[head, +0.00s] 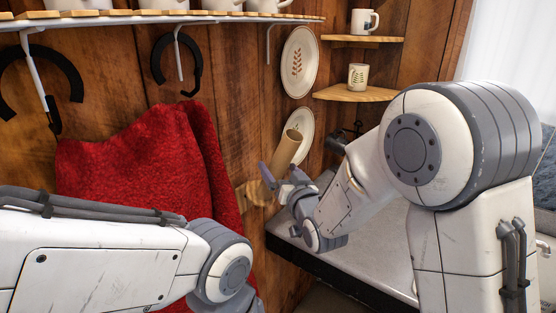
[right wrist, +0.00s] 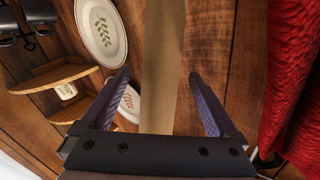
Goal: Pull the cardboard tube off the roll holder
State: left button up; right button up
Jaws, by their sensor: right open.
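The cardboard tube (head: 287,148) is a plain tan cylinder with an open top end, standing by the wooden wall in the head view. Its lower part is hidden behind my right gripper (head: 281,178). In the right wrist view the tube (right wrist: 162,65) runs between the two spread fingers of the right gripper (right wrist: 158,77), with a gap visible on each side. A pale wooden piece on the wall (head: 256,193), just left of the gripper, looks like the roll holder; how the tube sits on it is hidden. My left gripper is out of view.
A red towel (head: 140,160) hangs left of the tube. Plates with leaf patterns (head: 300,62) are on the wall behind, and corner shelves (head: 356,93) hold mugs. A grey counter (head: 375,245) lies below my right arm. A shelf (head: 130,18) runs above.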

jog(key=shift+x, duration=1)
jog(key=c, duration=1.4)
jog(key=shift+s+d+r+p, duration=0.5)
jog(key=shift+r+p, duration=0.35)
jog(key=shift+r, duration=0.65)
jog(key=shift+s+d+r+p, duration=0.3)
jog(key=shift+d+r+p, duration=0.45)
jog(key=shift+r, duration=0.7)
jog(key=shift+s+d+r+p, duration=0.45)
jog(key=shift+r+p, duration=0.55)
jog(key=shift+r, duration=0.5)
jog(key=s+d+r+p, duration=0.2)
jog(key=r+p, duration=0.3)
jog(key=r, duration=0.3)
jog(key=shift+d, duration=0.5)
jog(key=shift+s+r, duration=0.1)
jog(key=shift+s, duration=0.05)
